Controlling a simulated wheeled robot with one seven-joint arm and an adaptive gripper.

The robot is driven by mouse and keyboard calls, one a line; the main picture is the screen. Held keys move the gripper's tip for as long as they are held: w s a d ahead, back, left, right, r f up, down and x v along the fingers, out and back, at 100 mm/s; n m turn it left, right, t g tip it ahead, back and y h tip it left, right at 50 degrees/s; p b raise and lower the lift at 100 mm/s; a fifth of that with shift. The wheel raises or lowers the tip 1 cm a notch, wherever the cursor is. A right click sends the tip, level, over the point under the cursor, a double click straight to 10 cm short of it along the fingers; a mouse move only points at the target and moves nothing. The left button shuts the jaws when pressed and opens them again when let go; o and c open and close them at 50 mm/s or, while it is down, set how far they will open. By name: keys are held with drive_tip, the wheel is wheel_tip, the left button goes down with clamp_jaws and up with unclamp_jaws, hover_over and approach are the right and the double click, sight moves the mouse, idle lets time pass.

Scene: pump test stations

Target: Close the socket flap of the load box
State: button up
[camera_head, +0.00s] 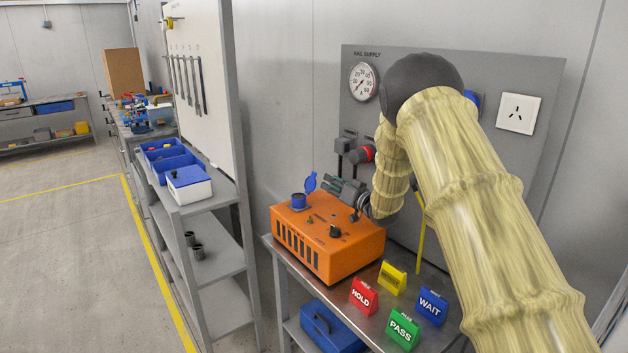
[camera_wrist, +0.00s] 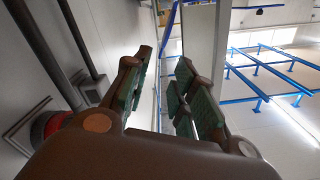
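The orange load box (camera_head: 330,236) stands on the metal table in the head view. Its round blue socket (camera_head: 298,201) is on the top at the left rear. The blue socket flap (camera_head: 311,182) stands up, open, behind the socket's right side. My gripper (camera_head: 331,184) is over the rear of the box, just right of the flap, with its fingers pointing left. I cannot tell from this angle if it touches the flap. In the wrist view the fingers (camera_wrist: 160,88) are apart with nothing seen between them. The flap is not clearly seen there.
Signs stand on the table: red HOLD (camera_head: 363,296), yellow (camera_head: 392,278), green PASS (camera_head: 403,329) and blue WAIT (camera_head: 431,306). Behind is the grey panel (camera_head: 462,75) with a gauge (camera_head: 363,82). A shelf (camera_head: 214,258) with blue bins stands left.

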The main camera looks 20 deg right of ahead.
sight(314, 173)
drive_tip(key=p+x, duration=0.2)
drive_tip(key=x, duration=0.8)
drive_tip(key=shift+w, duration=0.15)
drive_tip(key=shift+a, duration=0.1)
clamp_jaws()
